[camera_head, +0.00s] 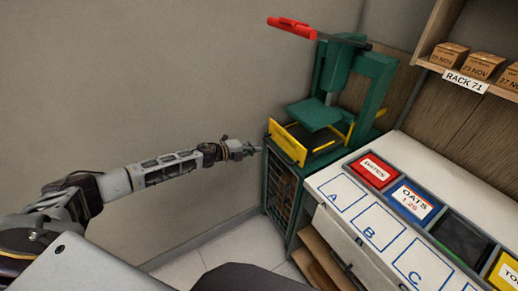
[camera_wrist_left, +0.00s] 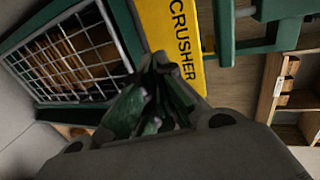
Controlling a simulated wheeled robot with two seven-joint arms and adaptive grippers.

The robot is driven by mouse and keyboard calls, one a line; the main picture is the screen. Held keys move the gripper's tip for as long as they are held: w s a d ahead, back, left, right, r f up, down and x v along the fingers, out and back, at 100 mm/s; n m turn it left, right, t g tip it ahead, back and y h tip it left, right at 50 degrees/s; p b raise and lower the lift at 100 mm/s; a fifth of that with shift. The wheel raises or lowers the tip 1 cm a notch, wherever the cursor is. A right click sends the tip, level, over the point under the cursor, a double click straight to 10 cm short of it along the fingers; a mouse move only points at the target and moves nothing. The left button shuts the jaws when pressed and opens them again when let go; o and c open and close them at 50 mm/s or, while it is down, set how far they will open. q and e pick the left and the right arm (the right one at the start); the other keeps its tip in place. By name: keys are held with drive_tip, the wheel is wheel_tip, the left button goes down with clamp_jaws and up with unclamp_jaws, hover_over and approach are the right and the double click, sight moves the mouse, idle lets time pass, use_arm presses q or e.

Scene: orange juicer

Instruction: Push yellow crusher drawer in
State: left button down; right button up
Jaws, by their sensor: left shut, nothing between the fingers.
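The yellow crusher drawer (camera_head: 287,142) is on the front of the green press (camera_head: 335,85), and its yellow front stands out from the green frame. In the left wrist view the yellow front (camera_wrist_left: 178,35) carries the word CRUSHER. My left gripper (camera_head: 254,149) is shut and empty, to the left of the drawer front and close to it. In the left wrist view its fingertips (camera_wrist_left: 160,62) overlap the lower part of the yellow front; I cannot tell if they touch it. My right gripper is not in view.
The press has a red handle (camera_head: 292,27) on top and a mesh-fronted cabinet (camera_head: 282,188) below. A white counter (camera_head: 330,178) with lettered squares and coloured bins stands to the right. A shelf (camera_head: 470,75) with small boxes is at upper right. The wall side is clear.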

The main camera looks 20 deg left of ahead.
use_arm(q)
drive_tip(key=shift+s+a+r, duration=0.1)
drive_tip(key=shift+s+a, duration=0.1)
drive_tip(key=shift+s, duration=0.15)
idle(0.4)
